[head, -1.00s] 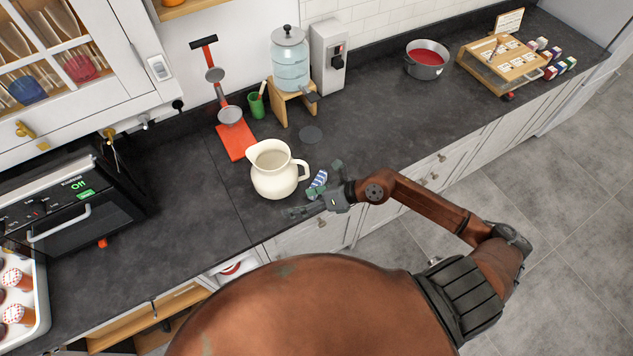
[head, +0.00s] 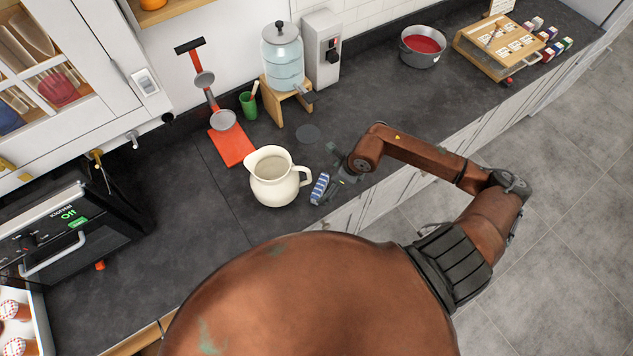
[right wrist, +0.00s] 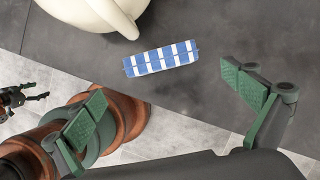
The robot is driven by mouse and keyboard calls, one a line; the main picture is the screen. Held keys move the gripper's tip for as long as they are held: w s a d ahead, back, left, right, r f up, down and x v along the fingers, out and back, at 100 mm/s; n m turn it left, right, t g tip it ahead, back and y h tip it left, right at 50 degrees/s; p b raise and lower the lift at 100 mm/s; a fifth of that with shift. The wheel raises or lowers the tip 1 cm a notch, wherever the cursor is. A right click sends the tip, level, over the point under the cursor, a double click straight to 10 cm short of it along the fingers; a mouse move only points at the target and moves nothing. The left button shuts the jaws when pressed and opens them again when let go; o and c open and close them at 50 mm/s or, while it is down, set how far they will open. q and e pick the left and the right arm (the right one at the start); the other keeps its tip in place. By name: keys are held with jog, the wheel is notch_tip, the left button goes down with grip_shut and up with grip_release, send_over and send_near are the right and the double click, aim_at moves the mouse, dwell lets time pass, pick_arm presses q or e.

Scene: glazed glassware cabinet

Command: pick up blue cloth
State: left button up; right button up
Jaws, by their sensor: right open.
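The blue cloth (head: 320,188) is a small folded strip with blue and white checks. It lies on the dark counter just right of the cream pitcher (head: 275,177), near the counter's front edge. In the right wrist view the cloth (right wrist: 161,58) lies flat and fully visible, beyond the fingertips. My right gripper (head: 335,174) is beside the cloth on its right. Its green-padded fingers (right wrist: 170,102) are wide apart and empty, one toward each side of the cloth. A dark gripper, seemingly my left one (right wrist: 22,100), shows small at the left edge of the right wrist view.
The pitcher (right wrist: 100,12) stands close to the cloth. Behind are a red scale (head: 232,147), a green cup (head: 248,105) and a water dispenser (head: 283,62). A pot (head: 422,48) and a wooden box (head: 497,50) stand farther right.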

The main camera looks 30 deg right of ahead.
aim_at(321, 185)
jog(key=x, duration=0.1)
jog(key=p+x, duration=0.1)
jog(key=x, duration=0.1)
jog(key=shift+w+a+f+p, duration=0.1)
jog(key=shift+w+a+p, duration=0.15)
jog(key=shift+w+p, duration=0.1)
jog(key=x, duration=0.2)
jog(key=shift+w+f+p, duration=0.3)
jog(key=shift+p, duration=0.05)
jog(key=shift+a+f, duration=0.1)
jog(key=shift+f, duration=0.4)
jog(key=shift+c, duration=1.4)
jog(key=c, duration=0.6)
pick_arm(q)
jog(key=shift+s+r, duration=1.2)
jog(key=shift+s, duration=0.05)
pick_arm(e)
jog(key=c, duration=0.4)
jog(key=shift+r, duration=0.1)
